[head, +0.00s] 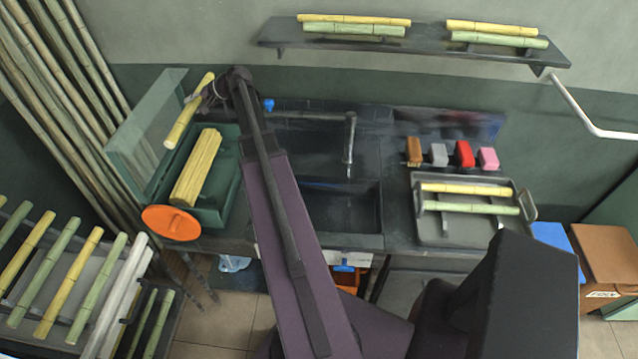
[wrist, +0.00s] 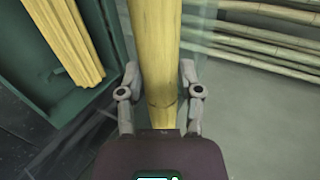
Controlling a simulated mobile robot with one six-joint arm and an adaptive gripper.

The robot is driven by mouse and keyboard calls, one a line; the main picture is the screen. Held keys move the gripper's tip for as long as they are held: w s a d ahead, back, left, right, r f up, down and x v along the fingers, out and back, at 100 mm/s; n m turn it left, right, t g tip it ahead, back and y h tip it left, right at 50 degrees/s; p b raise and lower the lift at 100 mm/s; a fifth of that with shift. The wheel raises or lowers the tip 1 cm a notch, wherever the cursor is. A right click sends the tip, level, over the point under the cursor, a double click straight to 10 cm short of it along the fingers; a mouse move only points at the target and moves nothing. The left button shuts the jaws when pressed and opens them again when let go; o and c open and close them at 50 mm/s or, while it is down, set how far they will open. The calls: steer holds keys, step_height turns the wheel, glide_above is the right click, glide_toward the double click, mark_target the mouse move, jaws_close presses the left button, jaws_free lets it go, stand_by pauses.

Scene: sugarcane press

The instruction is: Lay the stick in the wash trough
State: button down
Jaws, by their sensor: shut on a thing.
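A yellow cane stick (head: 183,122) is held tilted in the air at the upper left of the head view, above the back of the green machine. My gripper (head: 205,93) is shut on it near its upper end. In the wrist view my gripper (wrist: 160,78) has one finger on each side of the stick (wrist: 160,35), which runs away up the picture. The wash trough (head: 360,213) is the dark sink basin under a tap, right of my gripper. My arm covers its left part.
The green machine (head: 228,213) holds a bundle of yellow sticks (head: 197,168), with a clear panel (head: 147,130) beside it and an orange disc (head: 170,223) in front. A tray (head: 455,232) with two sticks lies right of the trough. A wall shelf (head: 410,40) is above.

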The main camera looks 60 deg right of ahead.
steer(key=shift+r+p, duration=0.8)
steer(key=shift+r, duration=0.5)
steer(key=shift+d, duration=0.1)
